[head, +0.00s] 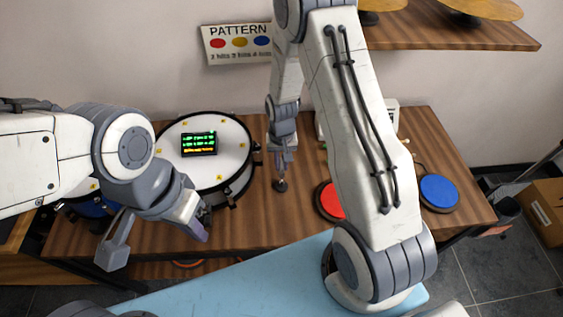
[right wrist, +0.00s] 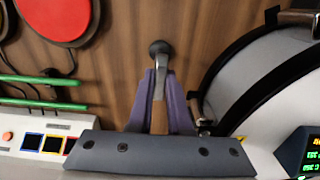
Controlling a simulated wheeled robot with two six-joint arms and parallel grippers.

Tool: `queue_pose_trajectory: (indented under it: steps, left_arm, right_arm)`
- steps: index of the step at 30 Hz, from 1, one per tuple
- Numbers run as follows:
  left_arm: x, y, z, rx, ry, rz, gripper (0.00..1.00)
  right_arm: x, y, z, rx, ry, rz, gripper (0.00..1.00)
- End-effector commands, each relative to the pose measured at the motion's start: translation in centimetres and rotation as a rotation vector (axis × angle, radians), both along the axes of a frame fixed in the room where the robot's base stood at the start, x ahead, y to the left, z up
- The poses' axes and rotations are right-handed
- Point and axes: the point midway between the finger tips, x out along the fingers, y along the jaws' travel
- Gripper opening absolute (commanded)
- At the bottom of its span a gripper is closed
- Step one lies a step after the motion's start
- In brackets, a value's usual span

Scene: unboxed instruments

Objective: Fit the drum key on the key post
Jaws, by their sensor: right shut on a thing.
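My right gripper (head: 283,162) hangs pointing down over the wooden table, to the right of the drum. In the right wrist view its purple fingers (right wrist: 161,105) are shut on a slim shiny metal piece, which I take for the drum key (right wrist: 159,82). A small dark round piece, seemingly the key post (head: 279,185), is just below it; it also shows in the right wrist view (right wrist: 160,48) at the metal piece's far end. I cannot tell whether they touch or are joined. My left gripper (head: 201,234) is by the drum's front edge; its jaw gap is hidden.
The white drum (head: 225,155) with a small lit display (head: 198,144) stands left of the right gripper. A red pad (head: 328,200) and a blue pad (head: 438,191) lie to the right. A white box (right wrist: 40,132) with buttons and green sticks (right wrist: 40,103) show in the wrist view.

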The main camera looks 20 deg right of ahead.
Motion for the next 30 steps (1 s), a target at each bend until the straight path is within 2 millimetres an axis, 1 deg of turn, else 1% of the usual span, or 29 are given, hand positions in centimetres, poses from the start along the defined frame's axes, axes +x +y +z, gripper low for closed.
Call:
queue_pose_trajectory:
  steps: [19,30]
  left_arm:
    - [0.0,-0.01,-0.06,0.0,0.0,0.0,0.0]
    - [0.0,0.0,-0.55,0.0,0.0,0.0,0.0]
  right_arm:
    - [-0.01,0.05,-0.08,0.0,0.0,0.001,0.0]
    - [0.01,0.05,-0.79,0.0,0.0,0.001,0.0]
